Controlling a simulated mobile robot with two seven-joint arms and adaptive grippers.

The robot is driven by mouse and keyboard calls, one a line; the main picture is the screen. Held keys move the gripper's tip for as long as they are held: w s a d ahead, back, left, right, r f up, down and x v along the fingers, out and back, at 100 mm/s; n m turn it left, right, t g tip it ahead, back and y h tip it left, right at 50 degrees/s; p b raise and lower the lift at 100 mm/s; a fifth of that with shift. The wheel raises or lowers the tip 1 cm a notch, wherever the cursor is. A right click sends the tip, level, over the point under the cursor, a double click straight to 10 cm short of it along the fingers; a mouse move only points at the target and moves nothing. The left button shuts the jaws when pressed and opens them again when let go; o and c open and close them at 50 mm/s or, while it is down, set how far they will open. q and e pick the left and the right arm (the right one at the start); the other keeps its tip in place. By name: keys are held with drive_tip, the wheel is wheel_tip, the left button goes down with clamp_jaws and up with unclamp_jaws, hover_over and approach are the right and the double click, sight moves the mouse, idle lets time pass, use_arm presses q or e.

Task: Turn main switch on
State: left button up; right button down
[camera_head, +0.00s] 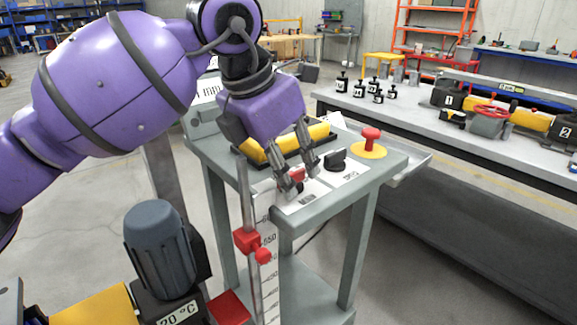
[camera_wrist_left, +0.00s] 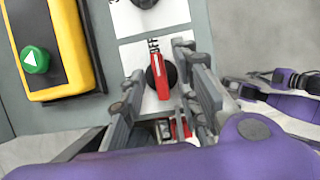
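The main switch is a red knob on a black round base (camera_wrist_left: 160,76), on a white plate marked OFF in the left wrist view. In the head view its red part (camera_head: 297,175) shows partly behind my fingers on the cart's sloped panel. My left gripper (camera_head: 302,183) reaches down to it from above. In the wrist view its two fingers (camera_wrist_left: 160,68) are apart, one on each side of the knob. I cannot tell whether they touch it. Purple and dark parts, seemingly my right gripper (camera_wrist_left: 270,88), show small at the wrist view's right edge; their opening is unclear.
Beside the switch are a black rotary knob (camera_head: 335,160), a red mushroom button on a yellow base (camera_head: 370,142), and a yellow box (camera_head: 318,134) with a green button (camera_wrist_left: 35,60). A grey motor (camera_head: 160,248) stands front left. A workbench (camera_head: 420,124) stands right.

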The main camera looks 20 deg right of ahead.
use_arm(q)
clamp_jaws()
use_arm(e)
drive_tip(key=shift+s+d, duration=0.1)
drive_tip(key=shift+s, duration=0.1)
drive_tip(key=shift+s, duration=0.1)
